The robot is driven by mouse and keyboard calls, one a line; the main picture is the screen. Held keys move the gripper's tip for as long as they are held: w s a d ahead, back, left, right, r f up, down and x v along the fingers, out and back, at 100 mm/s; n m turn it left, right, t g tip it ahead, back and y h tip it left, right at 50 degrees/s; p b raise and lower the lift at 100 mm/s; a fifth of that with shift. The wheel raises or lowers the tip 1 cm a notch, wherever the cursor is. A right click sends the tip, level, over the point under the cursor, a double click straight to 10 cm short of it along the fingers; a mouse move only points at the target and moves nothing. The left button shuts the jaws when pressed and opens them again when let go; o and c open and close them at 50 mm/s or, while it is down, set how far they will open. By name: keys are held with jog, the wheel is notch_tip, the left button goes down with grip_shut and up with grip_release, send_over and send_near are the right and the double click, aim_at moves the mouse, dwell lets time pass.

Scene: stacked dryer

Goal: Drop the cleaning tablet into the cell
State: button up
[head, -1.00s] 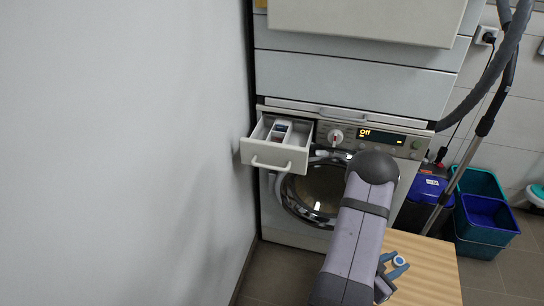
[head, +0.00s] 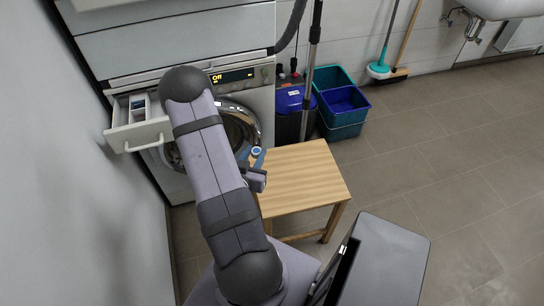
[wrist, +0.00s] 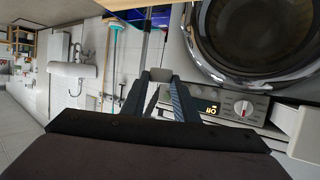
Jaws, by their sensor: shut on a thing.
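The detergent drawer (head: 140,135) is pulled out at the upper left of the washing machine, below the dryer. Its open top shows compartments, with a blue-and-white insert (head: 138,104) in one; which one is the cell is unclear. My gripper (head: 257,156) is by the back left corner of the wooden table, right of the drawer and in front of the machine.
The round machine door (head: 240,125) is behind my arm. The wooden table (head: 305,180) is to the right, its top bare. Blue and teal bins (head: 343,108) and a vacuum pole (head: 312,60) stand behind it. A wall (head: 60,190) is close on the left.

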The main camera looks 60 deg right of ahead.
jog(key=w+a+r+n+t+y+p, duration=0.1)
jog(key=w+a+r+n+t+p, duration=0.15)
jog(key=w+r+p, duration=0.65)
jog(key=w+a+r+n+t+y+p, duration=0.1)
jog(key=w+a+r+n+t+p, duration=0.2)
jog(key=w+r, duration=0.95)
jog(key=w+a+f+t+y, duration=0.1)
jog(key=w+f, duration=0.4)
jog(key=w, duration=0.4)
jog(key=shift+w+n+y+p, duration=0.15)
jog(key=shift+n+y+p, duration=0.2)
jog(key=shift+n+y, duration=0.1)
jog(key=shift+f+b, duration=2.8)
jog(key=shift+f, duration=0.15)
